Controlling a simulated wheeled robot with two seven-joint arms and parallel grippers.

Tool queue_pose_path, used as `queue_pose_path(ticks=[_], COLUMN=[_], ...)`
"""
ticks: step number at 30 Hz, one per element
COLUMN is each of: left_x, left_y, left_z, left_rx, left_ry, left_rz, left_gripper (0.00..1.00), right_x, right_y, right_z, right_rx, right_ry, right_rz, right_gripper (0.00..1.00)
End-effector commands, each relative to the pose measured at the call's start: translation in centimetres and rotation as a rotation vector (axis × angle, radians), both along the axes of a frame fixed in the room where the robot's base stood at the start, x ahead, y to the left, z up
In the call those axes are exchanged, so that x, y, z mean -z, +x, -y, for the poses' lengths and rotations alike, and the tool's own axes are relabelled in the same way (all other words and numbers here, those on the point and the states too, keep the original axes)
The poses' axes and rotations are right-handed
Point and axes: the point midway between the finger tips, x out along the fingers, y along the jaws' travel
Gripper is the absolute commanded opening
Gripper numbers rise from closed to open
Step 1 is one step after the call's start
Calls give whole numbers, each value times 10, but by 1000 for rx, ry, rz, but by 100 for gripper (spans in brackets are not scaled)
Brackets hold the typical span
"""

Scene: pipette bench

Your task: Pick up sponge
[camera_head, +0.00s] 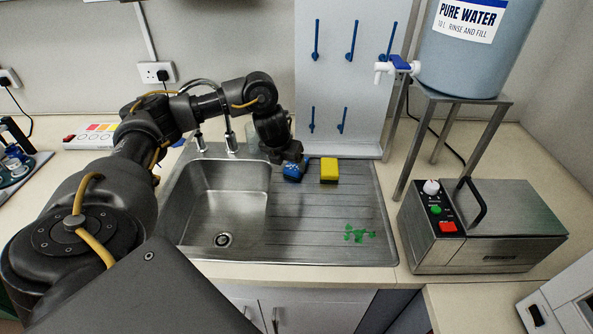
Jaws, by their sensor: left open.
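A yellow sponge (329,169) lies on the ribbed steel drainboard (325,212) to the right of the sink bowl. A small blue object (292,173) sits just to its left, with a narrow gap between them; I cannot tell what it is. My left gripper (288,157) is open, low over the back of the drainboard, right by the blue object and left of the yellow sponge. Its fingertips are small and dark here, and I cannot tell whether they touch the blue object. My right gripper is out of view.
The sink bowl (224,205) and tap (230,135) lie left. A pegboard (348,70) stands behind. Green spots (358,233) mark the drainboard's front right. A steel box device (484,225) and a water tank (474,45) on a stand are at right.

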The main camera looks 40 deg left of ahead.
Motion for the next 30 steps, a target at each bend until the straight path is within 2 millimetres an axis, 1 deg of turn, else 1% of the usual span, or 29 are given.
queue_pose_path(ticks=[1, 2, 8, 11, 15, 19, 22, 28, 30], left_x=[7, 8, 11, 22, 43, 53, 56, 56, 56], left_y=[1, 2, 4, 7, 16, 22, 24, 24, 24], left_z=[0, 0, -1, -1, -2, -4, -5, -5, -5], left_rx=[-1, -1, -1, -4, -5, -5, -3, -3, -3], left_ry=[-2, -2, -2, -2, -4, -2, 0, -1, -1], left_rz=[-2, -2, 0, -2, -4, -1, -1, 0, 0], left_gripper=[78, 78, 78, 78, 78, 78, 78, 78, 69], right_x=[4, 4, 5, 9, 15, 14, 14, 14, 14], right_y=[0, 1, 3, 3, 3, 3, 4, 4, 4], right_z=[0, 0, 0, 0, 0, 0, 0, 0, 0], right_rx=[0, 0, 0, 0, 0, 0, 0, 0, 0], right_ry=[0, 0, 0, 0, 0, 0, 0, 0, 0], right_rz=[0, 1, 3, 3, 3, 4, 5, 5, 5], right_gripper=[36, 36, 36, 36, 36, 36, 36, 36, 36])
